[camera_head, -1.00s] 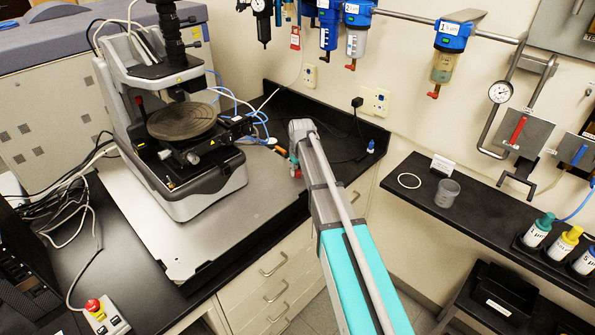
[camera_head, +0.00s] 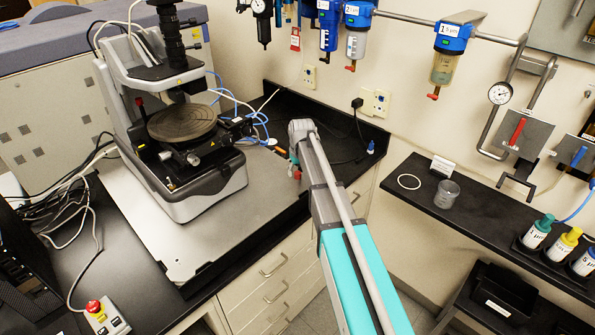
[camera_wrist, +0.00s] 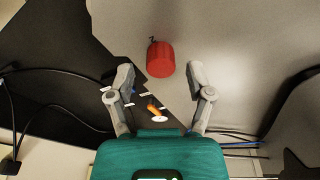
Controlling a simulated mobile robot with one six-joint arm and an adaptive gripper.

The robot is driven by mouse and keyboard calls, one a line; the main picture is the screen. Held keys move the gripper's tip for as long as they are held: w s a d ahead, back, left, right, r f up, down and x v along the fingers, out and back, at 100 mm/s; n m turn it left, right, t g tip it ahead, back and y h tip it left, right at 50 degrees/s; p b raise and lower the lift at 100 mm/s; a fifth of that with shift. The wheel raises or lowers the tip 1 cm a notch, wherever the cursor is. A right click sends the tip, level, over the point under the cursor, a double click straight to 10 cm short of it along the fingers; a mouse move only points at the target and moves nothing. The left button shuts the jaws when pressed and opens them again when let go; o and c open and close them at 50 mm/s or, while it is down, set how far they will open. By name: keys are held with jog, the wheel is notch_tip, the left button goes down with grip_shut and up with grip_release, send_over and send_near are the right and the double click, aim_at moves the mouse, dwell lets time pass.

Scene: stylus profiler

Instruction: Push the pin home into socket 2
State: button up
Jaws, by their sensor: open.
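My gripper (camera_wrist: 161,78) shows in the wrist view with its two grey fingers spread apart and nothing clasped between them. A red cylinder (camera_wrist: 160,60) with a small dark bit at its top end lies just ahead of and between the fingertips; contact is not visible. An orange and white piece (camera_wrist: 154,110) shows between the fingers, over the dark bench, beside small white labels. I cannot tell which of these is the pin, and I cannot make out a numbered socket 2. In the head view my arm mostly hides the gripper, near the bench's back right part.
The stylus profiler (camera_head: 185,150) stands on a grey plate (camera_head: 215,235) left of my arm. Blue and white cables (camera_head: 232,98) lie behind it. A small blue-capped bottle (camera_head: 370,147) stands at the bench's back right corner. A black shelf with a clear cup (camera_head: 447,193) is to the right.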

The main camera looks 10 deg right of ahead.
aim_at(298, 173)
jog(key=shift+r+p, duration=3.1)
jog(key=shift+r, duration=0.2)
jog(key=s+f+m+g+b, duration=0.1)
jog(key=s+f+b, duration=0.3)
jog(key=s, duration=1)
jog(key=s+f+m+b, duration=0.1)
jog(key=s+f+b, duration=0.3)
jog(key=s, duration=1.1)
jog(key=shift+a+g, duration=0.2)
jog(key=shift+g, duration=0.2)
jog(key=shift+f, duration=0.1)
